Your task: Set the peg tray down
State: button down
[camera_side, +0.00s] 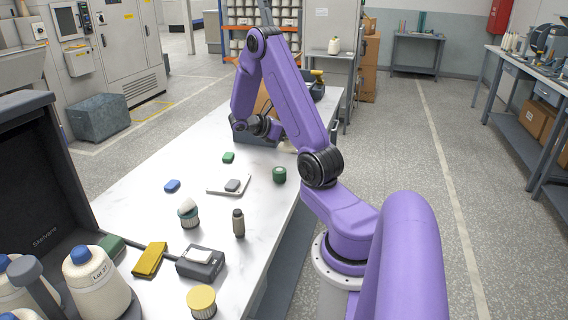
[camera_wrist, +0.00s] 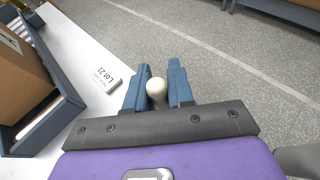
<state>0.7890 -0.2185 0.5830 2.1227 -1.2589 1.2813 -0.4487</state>
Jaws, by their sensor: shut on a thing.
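In the wrist view my gripper (camera_wrist: 157,92) has its two blue fingers shut on a pale, round-topped peg (camera_wrist: 156,88). What lies below the peg is hidden by the gripper, so I cannot tell whether it belongs to a tray. A blue-grey tray or crate (camera_wrist: 41,122) with a brown box in it lies to the left of the fingers. It also shows in the side view as a grey-blue wall (camera_side: 262,139) at the table's far end.
A white piece marked "Lot 21" (camera_wrist: 104,80) lies left of the fingers. The white table (camera_side: 140,205) has its edge near my gripper, with floor beyond. A green round item (camera_side: 279,174), white plate (camera_side: 217,188), blue block (camera_side: 172,186) and dark bottle (camera_side: 238,224) stand nearer the camera.

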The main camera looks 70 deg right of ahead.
jog(key=shift+s+d+y, duration=0.25)
jog(key=shift+s+y, duration=0.05)
jog(key=shift+s, duration=0.3)
jog(key=shift+m, duration=0.3)
jog(key=w+d+f, duration=0.2)
jog(key=d+f, duration=0.1)
jog(key=d, duration=0.1)
jog(key=w+d+f, duration=0.2)
jog(key=d+f, duration=0.1)
jog(key=d, duration=0.1)
jog(key=w+d+f, duration=0.2)
jog(key=d+f, duration=0.1)
jog(key=shift+d+f, duration=0.1)
jog(key=shift+d, duration=0.3)
jog(key=shift+w+d+f, duration=0.1)
jog(key=shift+d+f, duration=0.1)
jog(key=shift+f, duration=1.7)
jog(key=shift+f, duration=0.1)
jog(key=c, duration=1)
grip_release()
